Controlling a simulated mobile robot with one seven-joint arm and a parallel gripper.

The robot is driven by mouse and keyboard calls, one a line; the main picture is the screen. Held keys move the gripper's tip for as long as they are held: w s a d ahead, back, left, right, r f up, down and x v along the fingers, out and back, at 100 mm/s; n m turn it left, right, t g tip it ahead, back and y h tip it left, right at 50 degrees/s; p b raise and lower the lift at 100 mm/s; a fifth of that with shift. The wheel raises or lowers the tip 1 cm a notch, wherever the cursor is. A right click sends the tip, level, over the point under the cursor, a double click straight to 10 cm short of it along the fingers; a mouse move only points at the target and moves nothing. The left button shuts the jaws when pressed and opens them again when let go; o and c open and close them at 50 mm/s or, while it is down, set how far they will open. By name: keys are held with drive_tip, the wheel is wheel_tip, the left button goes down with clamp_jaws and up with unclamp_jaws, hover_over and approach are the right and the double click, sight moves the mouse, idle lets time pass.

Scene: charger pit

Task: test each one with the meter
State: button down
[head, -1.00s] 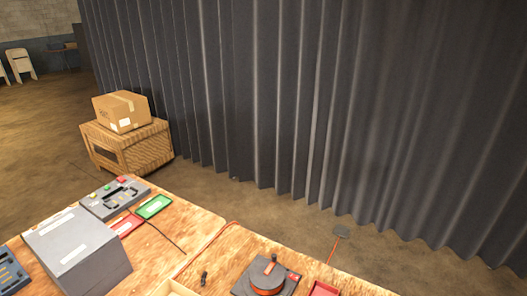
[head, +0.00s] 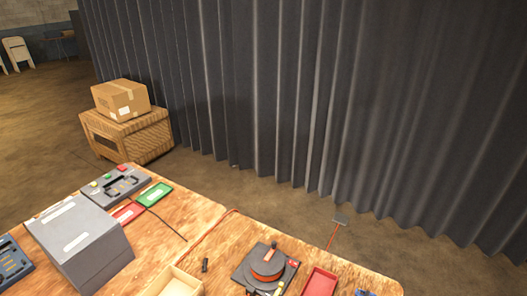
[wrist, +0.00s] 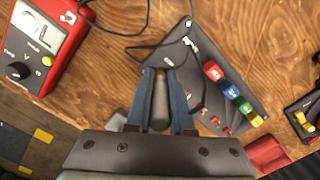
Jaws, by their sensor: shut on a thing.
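My gripper (wrist: 167,80) shows in the wrist view with its two blue-grey fingers shut on a dark grey-brown cylinder (wrist: 160,103); whether this is a meter probe, I cannot tell for sure. A red meter (wrist: 38,38) with a black dial lies at the upper left of that view, with a black cable running across the wood. To the right of the fingers, a row of red, blue, green and yellow pieces (wrist: 232,92) lies on a dark grey plate (wrist: 185,50). The head view does not show my gripper.
In the head view, a grey device with coloured buttons (head: 113,187), a green tray (head: 154,194), a red tray (head: 126,213) and a large grey box (head: 78,240) stand on the wooden table (head: 190,215). A reel with orange cord (head: 267,267) is at the front. A dark curtain (head: 330,110) hangs behind.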

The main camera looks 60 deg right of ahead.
drive_tip(key=shift+f, duration=0.3)
idle(0.4)
drive_tip(key=shift+c, duration=2)
unclamp_jaws()
drive_tip(key=shift+r, duration=0.15)
wheel_tip(320, 180, up, 7)
drive_tip(key=p, duration=0.7)
drive_tip(key=shift+r+p, duration=0.2)
drive_tip(key=shift+p, duration=0.2)
drive_tip(key=shift+s, duration=0.1)
